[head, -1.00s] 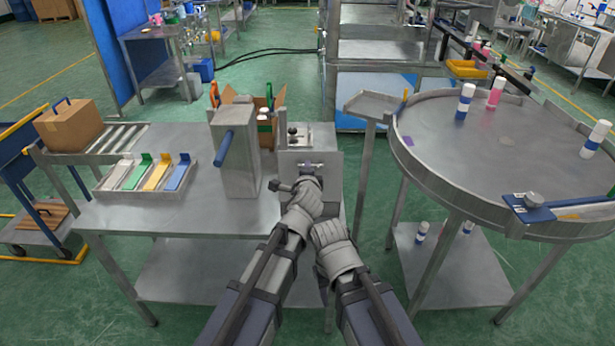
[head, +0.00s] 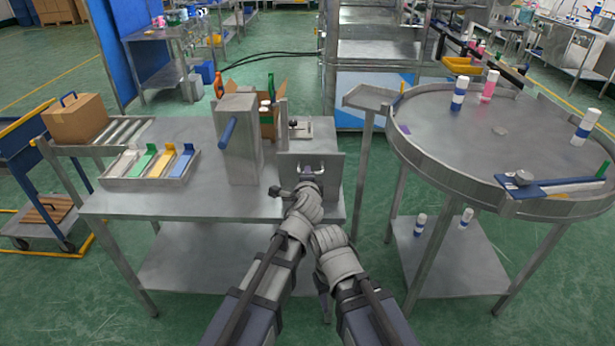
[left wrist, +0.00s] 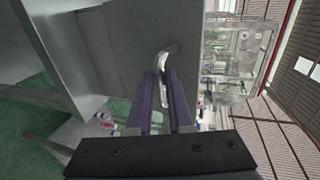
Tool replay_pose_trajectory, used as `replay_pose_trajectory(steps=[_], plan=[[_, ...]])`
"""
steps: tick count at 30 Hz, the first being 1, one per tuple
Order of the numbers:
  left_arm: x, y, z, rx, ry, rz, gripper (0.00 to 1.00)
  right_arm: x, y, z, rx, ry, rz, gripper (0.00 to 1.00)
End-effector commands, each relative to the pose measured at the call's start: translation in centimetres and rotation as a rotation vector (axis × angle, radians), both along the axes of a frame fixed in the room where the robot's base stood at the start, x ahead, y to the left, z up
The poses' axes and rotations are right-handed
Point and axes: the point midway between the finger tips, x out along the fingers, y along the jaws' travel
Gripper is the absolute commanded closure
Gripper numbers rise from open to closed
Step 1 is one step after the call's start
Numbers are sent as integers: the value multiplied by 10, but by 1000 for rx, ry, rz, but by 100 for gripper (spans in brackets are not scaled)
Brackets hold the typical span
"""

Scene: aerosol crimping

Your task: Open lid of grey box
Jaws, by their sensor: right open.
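The grey box shows as a metal panel (head: 333,170) at the front right of the left table. A curved silver handle (head: 312,169) is on it, and this handle (left wrist: 164,62) also shows in the left wrist view. My left gripper (head: 310,180) is at the handle. In the left wrist view its purple fingers (left wrist: 163,88) are shut on the handle, one on each side. The box's inside is not visible, and I cannot tell how far the lid is raised. My right gripper (head: 323,292) hangs lower, in front of the table, clear of the box; its fingers are mostly hidden.
A tall grey housing with a blue bar (head: 228,130) stands left of the box. A tray with colored pieces (head: 150,180) lies farther left. A cardboard box (head: 268,127) is behind. A round table (head: 455,135) with bottles stands right, across a gap.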

Motion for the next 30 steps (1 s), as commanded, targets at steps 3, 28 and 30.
replay_pose_trajectory(steps=[3,28,30], plan=[[-3,1,-6,-7,14,9,100,0,0,-3,0,0,0,50],[-4,1,-3,-2,10,6,54,0,0,-1,0,0,0,50],[-6,2,-2,-2,9,7,54,0,0,0,0,0,0,50]])
